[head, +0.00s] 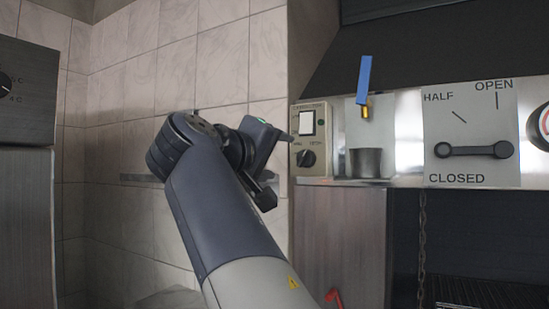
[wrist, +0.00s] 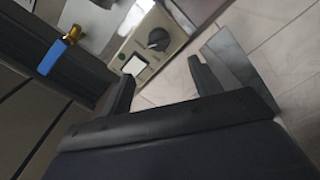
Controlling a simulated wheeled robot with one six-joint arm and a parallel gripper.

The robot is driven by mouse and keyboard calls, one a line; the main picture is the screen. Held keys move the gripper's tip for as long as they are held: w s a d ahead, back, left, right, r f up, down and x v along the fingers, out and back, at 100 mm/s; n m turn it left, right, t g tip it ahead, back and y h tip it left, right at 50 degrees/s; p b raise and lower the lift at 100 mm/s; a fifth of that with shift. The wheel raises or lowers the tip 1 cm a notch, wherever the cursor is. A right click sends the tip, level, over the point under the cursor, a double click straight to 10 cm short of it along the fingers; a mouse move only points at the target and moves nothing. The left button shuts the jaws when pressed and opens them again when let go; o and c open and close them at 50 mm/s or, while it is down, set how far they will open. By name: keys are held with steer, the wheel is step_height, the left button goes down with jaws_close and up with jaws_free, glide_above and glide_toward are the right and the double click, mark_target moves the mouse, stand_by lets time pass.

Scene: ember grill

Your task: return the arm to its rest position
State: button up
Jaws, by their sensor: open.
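My gripper (head: 278,167) is raised on my arm in front of the tiled wall, left of the control box in the head view. In the wrist view my gripper (wrist: 160,70) has its two fingers spread apart with nothing between them. It looks toward the control box (wrist: 151,45), which has a black knob and a white square. The fingers appear apart from the box, though the exact gap is hard to judge.
A control box (head: 310,138) and a blue-handled brass valve (head: 364,80) over a metal cup (head: 366,163) stand right of my gripper. A damper lever (head: 474,150) lies level above "CLOSED". A shelf (head: 143,179) runs behind my arm.

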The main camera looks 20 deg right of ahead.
mark_target(300, 158)
steer(key=p+x, duration=0.2)
steer(key=x, duration=0.9)
steer(key=shift+p, duration=0.35)
steer(key=shift+a, duration=0.1)
